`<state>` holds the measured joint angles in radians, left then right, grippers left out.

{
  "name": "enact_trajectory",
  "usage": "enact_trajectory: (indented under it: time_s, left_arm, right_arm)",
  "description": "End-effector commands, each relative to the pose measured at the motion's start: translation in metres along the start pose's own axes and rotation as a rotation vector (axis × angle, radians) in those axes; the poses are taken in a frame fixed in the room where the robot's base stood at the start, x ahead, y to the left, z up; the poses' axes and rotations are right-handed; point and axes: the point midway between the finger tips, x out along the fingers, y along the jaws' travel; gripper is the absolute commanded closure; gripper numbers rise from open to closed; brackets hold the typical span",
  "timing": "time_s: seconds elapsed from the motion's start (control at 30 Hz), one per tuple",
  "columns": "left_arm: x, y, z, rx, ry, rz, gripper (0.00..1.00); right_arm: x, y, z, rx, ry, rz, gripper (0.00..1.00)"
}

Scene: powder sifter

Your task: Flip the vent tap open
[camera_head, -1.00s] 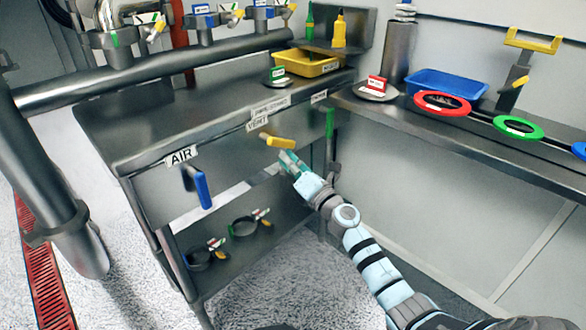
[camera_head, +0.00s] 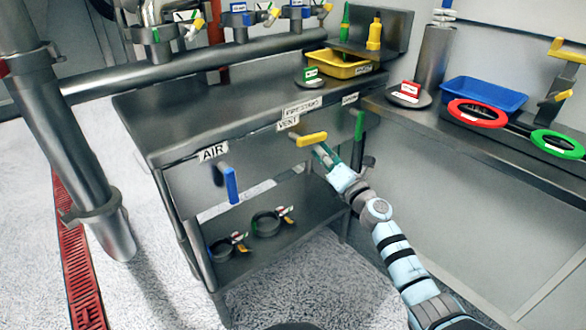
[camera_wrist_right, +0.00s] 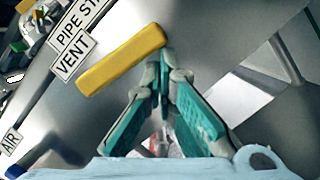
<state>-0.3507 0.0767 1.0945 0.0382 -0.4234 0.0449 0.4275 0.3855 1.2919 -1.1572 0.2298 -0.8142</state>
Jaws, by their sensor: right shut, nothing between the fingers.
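The vent tap's yellow handle (camera_head: 312,138) is on the bench's front panel, just below the VENT label (camera_head: 287,123). It lies nearly level, its free right end slightly raised, roughly in line with the label. In the right wrist view the yellow handle (camera_wrist_right: 122,60) runs up to the right beside the VENT label (camera_wrist_right: 74,55). My right gripper (camera_head: 323,149) is shut and empty, just below the handle's right end. In the wrist view its fingertips (camera_wrist_right: 163,58) are close to that end; I cannot tell whether they touch. My left gripper is not in view.
A blue tap handle (camera_head: 231,185) hangs under the AIR label (camera_head: 213,151) at left. A green handle (camera_head: 359,125) stands to the right of my gripper. Small pans (camera_head: 266,223) sit on the lower shelf. A side counter (camera_head: 480,140) is at right.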

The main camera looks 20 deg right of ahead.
Motion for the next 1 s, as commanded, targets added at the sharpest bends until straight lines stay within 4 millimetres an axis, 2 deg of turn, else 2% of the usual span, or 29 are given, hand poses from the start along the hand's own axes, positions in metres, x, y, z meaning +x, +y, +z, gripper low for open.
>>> enact_trajectory:
  time_s: [0.37,1.0]
  left_arm:
    - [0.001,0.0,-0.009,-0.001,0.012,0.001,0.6]
    - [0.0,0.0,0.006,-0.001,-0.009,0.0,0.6]
  right_arm:
    - [0.0,0.0,0.001,0.0,-0.001,0.0,1.0]
    - [0.0,0.0,0.001,0.0,0.0,0.0,1.0]
